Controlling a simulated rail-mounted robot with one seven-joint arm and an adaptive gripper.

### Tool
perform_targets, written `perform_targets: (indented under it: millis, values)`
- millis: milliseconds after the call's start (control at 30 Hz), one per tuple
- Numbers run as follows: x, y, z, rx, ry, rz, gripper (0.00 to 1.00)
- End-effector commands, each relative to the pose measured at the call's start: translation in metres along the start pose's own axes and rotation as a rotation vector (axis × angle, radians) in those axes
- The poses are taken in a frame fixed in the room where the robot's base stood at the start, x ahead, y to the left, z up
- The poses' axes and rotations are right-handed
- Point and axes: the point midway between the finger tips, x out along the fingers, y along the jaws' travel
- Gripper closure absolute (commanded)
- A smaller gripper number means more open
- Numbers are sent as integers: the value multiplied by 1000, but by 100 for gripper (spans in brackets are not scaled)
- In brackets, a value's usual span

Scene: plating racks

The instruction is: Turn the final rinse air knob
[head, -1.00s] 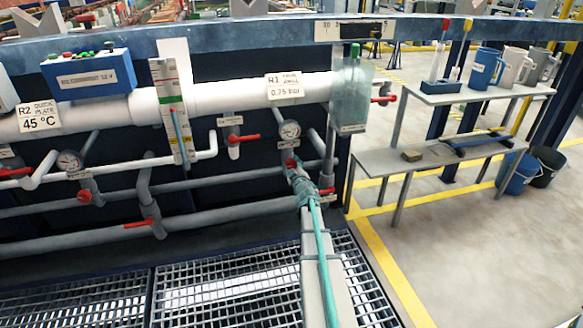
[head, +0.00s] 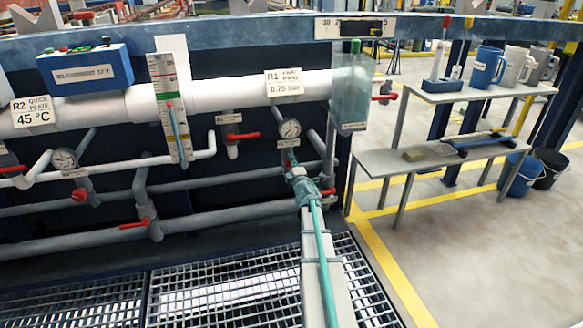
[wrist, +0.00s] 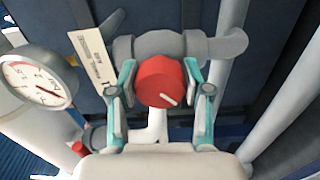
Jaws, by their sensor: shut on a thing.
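The red air knob (wrist: 161,81), round with a white pointer line, fills the middle of the wrist view on a grey pipe fitting. The line points towards the lower right. My gripper (wrist: 160,74) has its teal fingers on the knob's left and right sides and is shut on it. In the head view my gripper (head: 301,182) is at the pipework below the round gauge (head: 289,128) and hides the knob. The gauge (wrist: 34,85) also shows at the left of the wrist view. A tilted label plate (wrist: 92,62), unreadable here, sits beside the knob.
Red-handled valves (head: 241,136) and grey pipes surround my gripper. A white pipe (head: 220,98) carries the R1 0.75 bar sign (head: 284,86). A clear container (head: 351,88) hangs to the right. A metal grating (head: 230,295) lies below. A bench (head: 385,162) stands right.

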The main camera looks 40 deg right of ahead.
Motion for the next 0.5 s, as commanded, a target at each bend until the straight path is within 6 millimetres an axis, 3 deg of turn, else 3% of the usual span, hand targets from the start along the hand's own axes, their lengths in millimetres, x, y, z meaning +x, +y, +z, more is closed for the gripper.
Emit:
perform_targets:
  millis: [500]
  values:
    - [0, 0, 0, -65, 0, -1, 86]
